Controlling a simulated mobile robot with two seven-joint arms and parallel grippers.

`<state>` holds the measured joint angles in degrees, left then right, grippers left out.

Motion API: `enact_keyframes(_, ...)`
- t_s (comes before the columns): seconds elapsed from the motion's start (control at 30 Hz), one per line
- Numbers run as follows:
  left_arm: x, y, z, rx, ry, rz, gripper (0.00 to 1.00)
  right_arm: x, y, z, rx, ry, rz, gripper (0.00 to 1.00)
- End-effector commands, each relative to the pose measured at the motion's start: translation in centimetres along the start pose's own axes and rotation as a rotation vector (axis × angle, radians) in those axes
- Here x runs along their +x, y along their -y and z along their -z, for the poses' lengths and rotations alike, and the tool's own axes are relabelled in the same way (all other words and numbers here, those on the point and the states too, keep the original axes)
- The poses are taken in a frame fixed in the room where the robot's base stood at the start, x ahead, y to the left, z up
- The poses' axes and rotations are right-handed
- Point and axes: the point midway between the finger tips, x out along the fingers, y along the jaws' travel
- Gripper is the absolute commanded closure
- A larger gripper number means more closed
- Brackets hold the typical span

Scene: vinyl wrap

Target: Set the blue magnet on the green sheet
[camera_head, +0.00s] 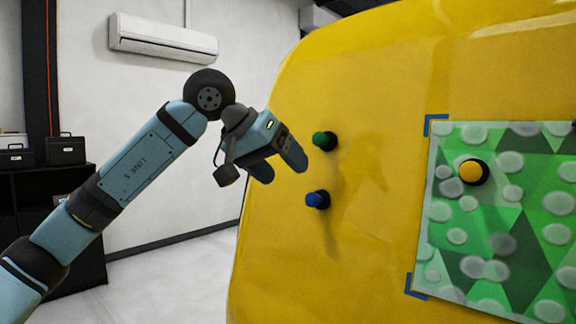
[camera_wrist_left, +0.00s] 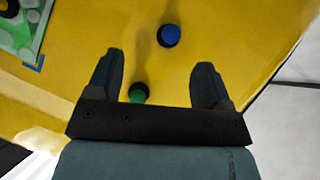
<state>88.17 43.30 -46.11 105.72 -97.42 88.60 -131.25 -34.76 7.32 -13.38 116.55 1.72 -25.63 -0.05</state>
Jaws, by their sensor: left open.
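The blue magnet (camera_head: 317,200) sits on the yellow panel, below the green magnet (camera_head: 325,140). In the left wrist view the blue magnet (camera_wrist_left: 168,36) is beyond the fingertips, and the green magnet (camera_wrist_left: 138,93) shows between the fingers, partly hidden by the gripper body. The green sheet (camera_head: 490,240), patterned with pale ovals, lies on the panel at right; its corner (camera_wrist_left: 22,28) shows at the wrist view's upper left. A yellow magnet (camera_head: 473,172) is on the sheet. My left gripper (camera_head: 284,169) is open and empty, left of the two magnets. My right gripper is not in view.
The yellow panel (camera_head: 380,60) is a large curved upright surface. Blue corner marks (camera_head: 434,124) frame the sheet's left side. A dark shelf (camera_head: 60,200) with black cases stands at left. The panel between the magnets and the sheet is clear.

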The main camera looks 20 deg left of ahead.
Motion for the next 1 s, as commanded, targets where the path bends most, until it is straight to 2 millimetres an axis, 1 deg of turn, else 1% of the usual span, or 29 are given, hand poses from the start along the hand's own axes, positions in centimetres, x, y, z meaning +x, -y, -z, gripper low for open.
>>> enact_keyframes(0.03,-1.1,0.5,0.4,0.033,-0.023,0.043,0.26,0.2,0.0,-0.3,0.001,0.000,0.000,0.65)
enact_keyframes(0.1,-2.0,0.8,0.8,0.064,-0.038,0.081,0.26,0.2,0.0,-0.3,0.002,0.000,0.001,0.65)
enact_keyframes(0.17,-2.2,1.0,1.0,0.077,-0.045,0.097,0.26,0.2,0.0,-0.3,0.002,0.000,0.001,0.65)
enact_keyframes(0.27,-1.7,1.1,1.1,0.082,-0.045,0.103,0.26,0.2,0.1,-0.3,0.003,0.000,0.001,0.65)
enact_keyframes(0.37,-0.4,1.2,1.1,0.080,-0.042,0.102,0.26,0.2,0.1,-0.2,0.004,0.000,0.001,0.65)
enact_keyframes(0.7,6.2,1.8,1.4,0.078,-0.041,0.098,0.26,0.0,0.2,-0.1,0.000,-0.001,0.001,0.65)
enact_keyframes(0.8,7.9,1.9,1.5,0.079,-0.042,0.097,0.26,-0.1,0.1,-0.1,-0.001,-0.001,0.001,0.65)
enact_keyframes(0.9,9.4,2.1,1.6,0.079,-0.042,0.097,0.26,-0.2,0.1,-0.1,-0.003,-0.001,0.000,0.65)
enact_keyframes(1.0,10.4,2.2,1.7,0.078,-0.044,0.098,0.26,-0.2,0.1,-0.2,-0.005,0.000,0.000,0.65)
